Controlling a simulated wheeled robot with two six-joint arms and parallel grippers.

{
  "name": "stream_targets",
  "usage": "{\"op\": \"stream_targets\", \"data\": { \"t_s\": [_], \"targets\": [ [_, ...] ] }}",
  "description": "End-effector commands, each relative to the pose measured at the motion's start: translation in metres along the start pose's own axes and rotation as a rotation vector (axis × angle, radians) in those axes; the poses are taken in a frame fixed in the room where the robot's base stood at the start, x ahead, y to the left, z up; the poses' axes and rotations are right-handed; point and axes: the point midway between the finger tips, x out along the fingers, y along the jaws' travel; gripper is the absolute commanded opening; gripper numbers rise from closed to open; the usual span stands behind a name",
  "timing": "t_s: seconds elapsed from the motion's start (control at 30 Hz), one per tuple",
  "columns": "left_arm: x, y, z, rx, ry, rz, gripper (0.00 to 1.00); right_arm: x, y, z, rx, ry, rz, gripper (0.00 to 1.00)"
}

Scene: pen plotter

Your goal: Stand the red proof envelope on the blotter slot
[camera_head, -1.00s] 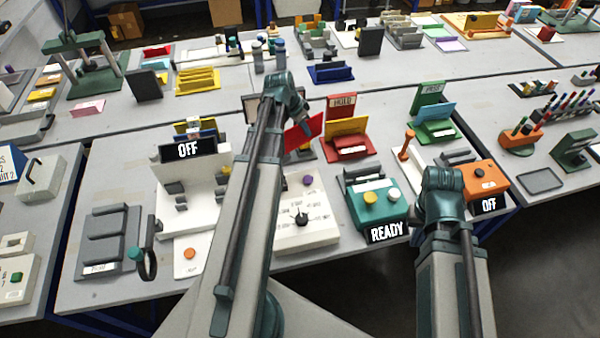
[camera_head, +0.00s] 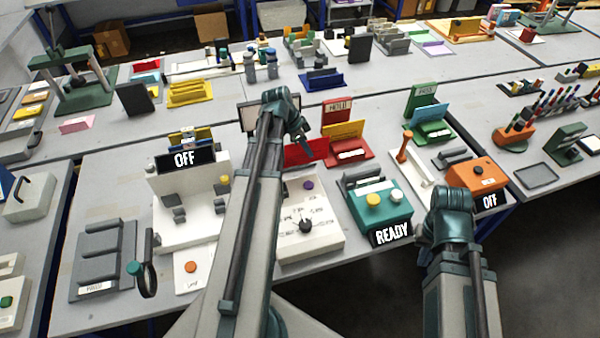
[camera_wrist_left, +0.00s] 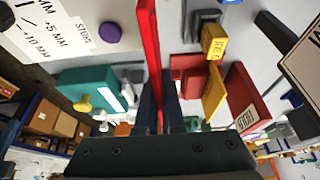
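The red proof envelope (camera_head: 304,152) is a flat red sheet held in the air in front of the red HOLD stand (camera_head: 350,150). My left gripper (camera_wrist_left: 160,118) is shut on it; in the left wrist view the envelope (camera_wrist_left: 150,45) stands edge-on between the dark fingers. I cannot tell for sure which thing is the blotter slot; a grey slotted rack (camera_head: 102,240) with an unreadable label stands at the front left. My right gripper's wrist (camera_head: 452,208) is at the front right, its fingers hidden.
Near the envelope are a white dial panel (camera_head: 318,240), a teal READY box (camera_head: 385,212) and a green PASS stand (camera_head: 430,130). An orange box (camera_head: 477,178) stands by my right wrist.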

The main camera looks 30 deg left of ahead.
Motion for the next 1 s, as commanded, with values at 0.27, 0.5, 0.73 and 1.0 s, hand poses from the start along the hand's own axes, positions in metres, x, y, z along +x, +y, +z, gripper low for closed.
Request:
{"op": "stream_targets", "data": {
  "t_s": [0.27, 0.5, 0.73, 1.0],
  "targets": [
    [0.044, 0.000, 0.018, -0.001, 0.000, 0.000, 0.00, 0.047, -0.004, -0.003, 0.000, 0.000, 0.000, 0.00],
    [0.045, 0.000, 0.018, -0.001, 0.000, -0.001, 0.00, 0.048, -0.005, -0.003, 0.000, 0.000, 0.000, 0.00],
    [0.067, 0.000, 0.028, -0.001, 0.000, -0.001, 0.00, 0.072, -0.007, -0.004, 0.000, 0.000, 0.000, 0.00],
    [0.079, 0.000, 0.033, -0.002, 0.000, -0.001, 0.00, 0.085, -0.008, -0.005, 0.000, 0.000, 0.000, 0.00]
  ]
}}
